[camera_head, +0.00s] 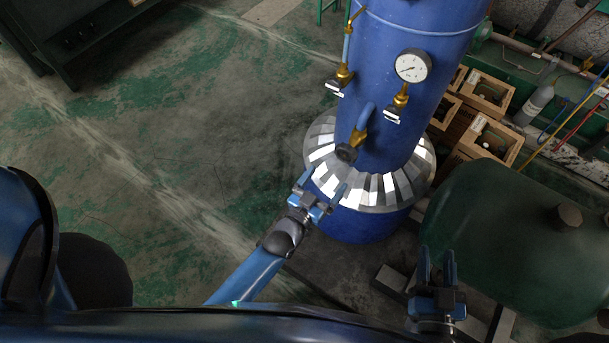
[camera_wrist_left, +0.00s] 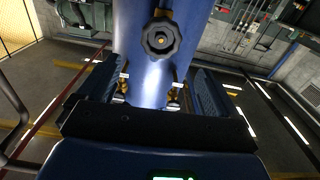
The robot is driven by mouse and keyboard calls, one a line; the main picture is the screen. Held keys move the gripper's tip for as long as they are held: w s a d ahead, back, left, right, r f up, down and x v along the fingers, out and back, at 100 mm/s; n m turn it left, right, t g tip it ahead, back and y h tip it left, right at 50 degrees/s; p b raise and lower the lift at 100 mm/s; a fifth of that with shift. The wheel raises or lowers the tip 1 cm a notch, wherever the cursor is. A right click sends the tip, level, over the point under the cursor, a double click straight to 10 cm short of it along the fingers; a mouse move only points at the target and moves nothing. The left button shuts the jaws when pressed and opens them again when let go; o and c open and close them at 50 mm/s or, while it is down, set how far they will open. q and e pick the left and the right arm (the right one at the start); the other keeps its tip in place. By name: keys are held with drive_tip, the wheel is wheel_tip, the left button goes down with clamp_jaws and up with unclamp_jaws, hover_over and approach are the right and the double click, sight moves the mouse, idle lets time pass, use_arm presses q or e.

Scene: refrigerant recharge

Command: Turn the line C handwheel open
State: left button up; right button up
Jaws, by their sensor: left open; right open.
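A dark lobed handwheel (camera_head: 346,153) sits on a brass valve low on the blue column (camera_head: 405,60). It also shows in the left wrist view (camera_wrist_left: 161,38), near the top centre, facing the camera. No letter marking it as line C can be read. My left gripper (camera_head: 326,179) is open and empty, just below and in front of this handwheel, apart from it. In the left wrist view its two fingers stand either side of the column, with the handwheel above and between them. My right gripper (camera_head: 437,252) is open and empty at the lower right, away from the column.
A green tank (camera_head: 520,240) stands right, with wooden crates (camera_head: 490,140) behind.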

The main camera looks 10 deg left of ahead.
sight(344, 156)
use_arm(q)
drive_tip(key=x, duration=0.3)
drive_tip(key=b+x, duration=0.1)
drive_tip(key=x, duration=0.1)
drive_tip(key=b+x, duration=0.1)
drive_tip(key=x, duration=0.2)
drive_tip(key=shift+w+d+f, duration=0.1)
drive_tip(key=shift+w+f, duration=0.25)
drive_tip(key=shift+w, duration=0.15)
drive_tip(key=shift+c, duration=0.4)
drive_tip(key=c, duration=1)
drive_tip(key=shift+o, duration=0.2)
drive_tip(key=shift+n+b, duration=0.45)
drive_tip(key=shift+n, duration=1.75)
